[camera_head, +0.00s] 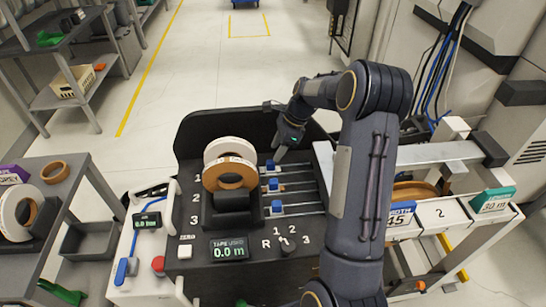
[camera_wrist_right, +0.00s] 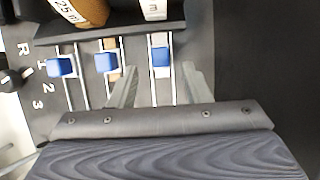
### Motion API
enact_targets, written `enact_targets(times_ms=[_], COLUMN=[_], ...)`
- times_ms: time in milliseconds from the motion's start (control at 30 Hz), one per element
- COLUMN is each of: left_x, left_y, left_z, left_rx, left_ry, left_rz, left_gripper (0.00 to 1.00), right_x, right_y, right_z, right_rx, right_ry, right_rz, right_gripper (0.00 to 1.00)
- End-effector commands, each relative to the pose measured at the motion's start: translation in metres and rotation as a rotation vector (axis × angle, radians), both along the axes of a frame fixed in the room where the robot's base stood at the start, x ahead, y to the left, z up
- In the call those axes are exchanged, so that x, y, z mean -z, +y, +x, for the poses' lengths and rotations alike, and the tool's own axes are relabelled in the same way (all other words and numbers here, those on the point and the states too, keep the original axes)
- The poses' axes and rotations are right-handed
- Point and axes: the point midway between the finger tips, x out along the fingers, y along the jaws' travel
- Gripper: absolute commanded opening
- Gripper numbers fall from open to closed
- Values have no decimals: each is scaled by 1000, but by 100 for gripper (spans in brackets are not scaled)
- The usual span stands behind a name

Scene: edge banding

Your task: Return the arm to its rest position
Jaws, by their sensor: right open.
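My right arm (camera_head: 357,190) reaches from the lower right over the dark machine panel. Its gripper (camera_head: 280,153) is at the back end of the slider rows, near the farthest blue slider knob (camera_head: 270,165). In the right wrist view my right gripper (camera_wrist_right: 160,88) is open, its two grey fingers apart with nothing between the tips. The farthest blue knob (camera_wrist_right: 160,57) lies just ahead of the fingers, apart from them as far as I can tell. The middle knob (camera_wrist_right: 106,62) and the nearest knob (camera_wrist_right: 61,66) are to its left. My left gripper is not in view.
Tape rolls (camera_head: 229,174) stand in a holder left of the sliders. A display (camera_head: 229,248) reads 0.0 m, near a rotary knob (camera_head: 286,246). A metal rail (camera_head: 440,153) and labelled bins (camera_head: 440,214) lie right of my arm. A shelf with rolls (camera_head: 50,190) stands left.

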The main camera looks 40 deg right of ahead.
Motion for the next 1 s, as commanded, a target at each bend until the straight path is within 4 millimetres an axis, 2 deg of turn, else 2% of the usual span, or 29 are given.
enact_targets(times_ms=[100, 200, 767, 867, 1000], left_x=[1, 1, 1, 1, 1], left_y=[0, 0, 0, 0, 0], left_z=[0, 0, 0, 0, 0], left_rx=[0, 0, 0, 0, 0], left_ry=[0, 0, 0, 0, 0], left_rz=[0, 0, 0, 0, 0], left_gripper=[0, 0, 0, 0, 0], right_x=[-13, -17, -19, -33, -75], right_y=[-5, -6, -5, 2, 30], right_z=[-2, -3, -4, -10, -37], right_rx=[0, -1, -6, -60, -262], right_ry=[-2, 0, -4, -37, -156], right_rz=[-1, 0, -1, -14, -63], right_gripper=[44, 44, 44, 44, 44])
